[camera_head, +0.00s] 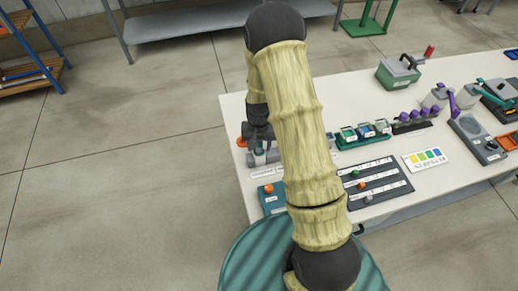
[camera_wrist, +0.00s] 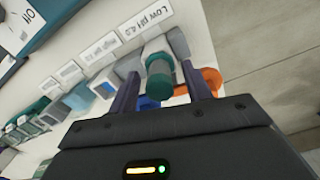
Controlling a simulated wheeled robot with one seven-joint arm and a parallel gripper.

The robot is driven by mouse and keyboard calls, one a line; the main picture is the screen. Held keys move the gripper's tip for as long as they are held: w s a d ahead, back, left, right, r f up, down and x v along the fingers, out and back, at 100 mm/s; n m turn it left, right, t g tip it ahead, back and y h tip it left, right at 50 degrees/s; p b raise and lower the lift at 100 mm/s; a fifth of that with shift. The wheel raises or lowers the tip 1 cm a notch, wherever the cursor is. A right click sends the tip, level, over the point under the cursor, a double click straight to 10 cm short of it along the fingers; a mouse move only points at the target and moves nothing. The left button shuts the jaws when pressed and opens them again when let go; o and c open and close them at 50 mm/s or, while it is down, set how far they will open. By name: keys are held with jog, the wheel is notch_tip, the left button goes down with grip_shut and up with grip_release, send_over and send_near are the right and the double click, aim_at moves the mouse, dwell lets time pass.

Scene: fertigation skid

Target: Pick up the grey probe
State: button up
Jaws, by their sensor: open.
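My gripper (camera_wrist: 161,72) is open, and its two fingers stand either side of a dark green cylinder (camera_wrist: 160,84) in the wrist view. A pale grey part (camera_wrist: 156,48) shows at the far end of this cylinder. I cannot tell for certain whether this is the grey probe, or whether the fingers touch it. In the head view my gripper (camera_head: 259,134) is low over the table's left end, above a small grey item (camera_head: 272,156). My arm hides part of that area.
An orange ring-shaped part (camera_wrist: 210,80) is close beside the right finger. Labels, one reading "Low pH 4.0" (camera_wrist: 147,20), and green-and-blue containers lie to the left. On the white table (camera_head: 235,105) are a teal box (camera_head: 271,203) and a dark slotted board (camera_head: 385,185).

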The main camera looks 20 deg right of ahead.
jog(key=shift+f, duration=0.1)
dwell(0.4)
grip_shut()
notch_tip(320, 180, up, 10)
jog(key=shift+r+b, duration=0.1)
jog(key=shift+b, duration=0.75)
